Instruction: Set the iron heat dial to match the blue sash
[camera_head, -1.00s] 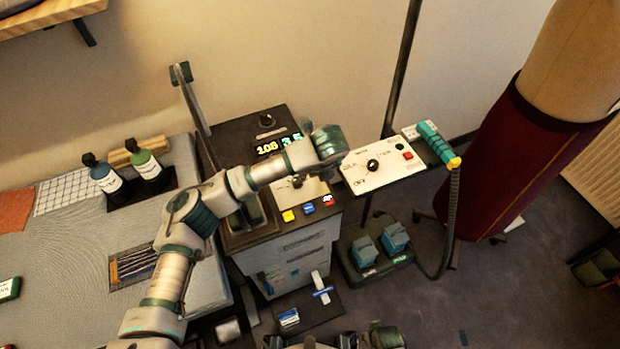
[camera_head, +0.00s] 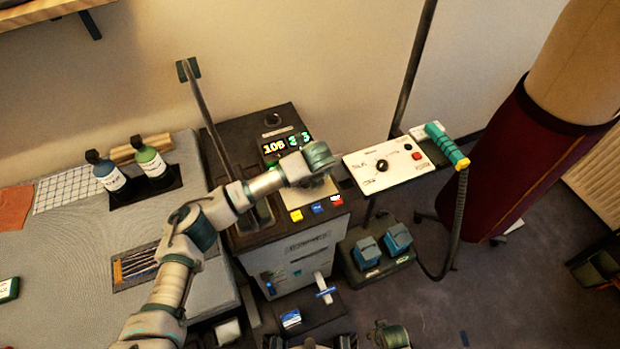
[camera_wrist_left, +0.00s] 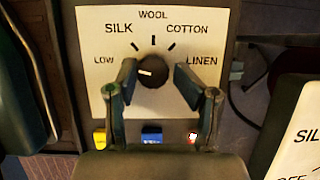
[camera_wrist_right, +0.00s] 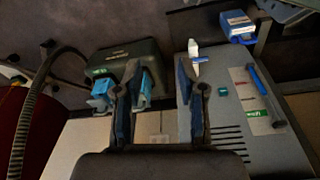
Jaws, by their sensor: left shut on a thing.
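The heat dial (camera_wrist_left: 153,76) is a dark round knob on a pale panel (camera_wrist_left: 95,35) marked LOW, SILK, WOOL, COTTON and LINEN. Its white mark points left, toward LOW. My left gripper (camera_wrist_left: 154,69) is over the panel with its two fingers on either side of the knob, shut on it. In the head view my left wrist (camera_head: 318,155) hides the knob and part of the panel. My right gripper (camera_wrist_right: 153,95) is open and empty, low in front of the machine. I cannot make out a blue sash in these views.
Yellow, blue and red buttons (camera_head: 318,207) line the machine's front edge. A second white panel (camera_head: 380,165) with its own knob stands to the right, beside a teal handle (camera_head: 446,146) on a hose. Blue pedals (camera_head: 383,247) are below. Two bottles (camera_head: 148,162) stand on the left table.

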